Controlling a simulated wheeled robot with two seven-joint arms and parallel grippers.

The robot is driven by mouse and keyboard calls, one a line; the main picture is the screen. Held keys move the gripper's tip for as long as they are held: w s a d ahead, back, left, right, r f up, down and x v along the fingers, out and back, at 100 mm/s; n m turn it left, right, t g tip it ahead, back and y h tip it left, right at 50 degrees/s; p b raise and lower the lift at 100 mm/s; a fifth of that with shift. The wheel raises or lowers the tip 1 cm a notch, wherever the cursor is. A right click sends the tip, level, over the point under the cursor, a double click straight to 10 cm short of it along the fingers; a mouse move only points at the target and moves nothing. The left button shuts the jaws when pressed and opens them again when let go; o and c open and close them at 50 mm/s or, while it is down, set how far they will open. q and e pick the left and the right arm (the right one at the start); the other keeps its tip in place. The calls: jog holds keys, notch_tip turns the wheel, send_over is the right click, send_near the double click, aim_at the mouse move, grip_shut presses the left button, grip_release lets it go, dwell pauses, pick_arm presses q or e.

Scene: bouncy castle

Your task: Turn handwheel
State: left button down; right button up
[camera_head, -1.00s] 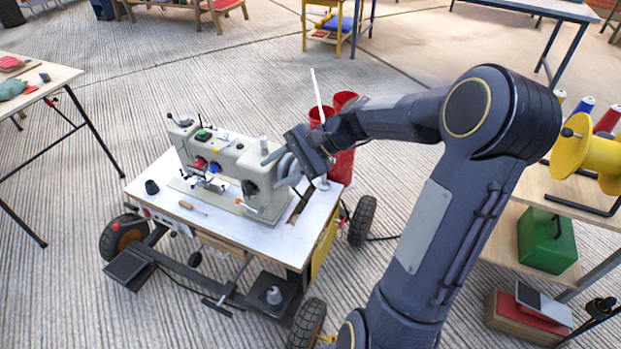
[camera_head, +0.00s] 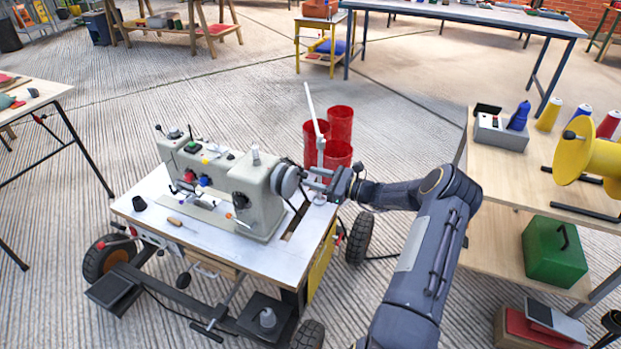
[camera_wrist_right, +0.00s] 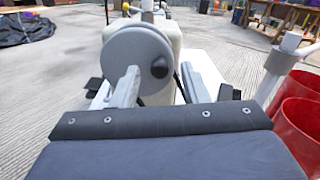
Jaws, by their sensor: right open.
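The handwheel (camera_head: 286,180) is a grey disc on the right end of a cream sewing machine (camera_head: 228,188), which stands on a white-topped wheeled table (camera_head: 262,258). My right gripper (camera_head: 312,180) is just to the right of the handwheel, its fingers pointing at it. My left gripper is not in view.
Red bins (camera_head: 340,123) stand behind the table's right end, with a thin white post (camera_head: 314,112) close by my gripper. A wooden shelf (camera_head: 500,170) with thread cones is at the right. A screwdriver (camera_head: 180,222) lies on the tabletop.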

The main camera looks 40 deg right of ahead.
aim_at(292, 176)
jog(key=shift+x, duration=0.8)
grip_shut()
jog(key=n+b, duration=0.1)
jog(key=n, duration=0.1)
jog(key=n+b, duration=0.2)
jog(key=a+r+n+b, duration=0.1)
jog(key=n+b, duration=0.1)
jog(key=shift+s+a+n, duration=0.15)
jog(key=shift+s+n, duration=0.15)
jog(key=shift+s, duration=0.05)
jog(key=n+b, duration=0.1)
jog(key=a+n+b, duration=0.1)
jog(key=n+b, duration=0.1)
jog(key=shift+s+r, duration=0.1)
jog(key=shift+s, duration=0.1)
jog(key=n+b, duration=0.3)
jog(key=shift+s+a+r+b, duration=0.2)
jog(key=shift+s+a+b, duration=0.05)
jog(key=shift+a+b, duration=0.15)
jog(key=shift+n, duration=0.3)
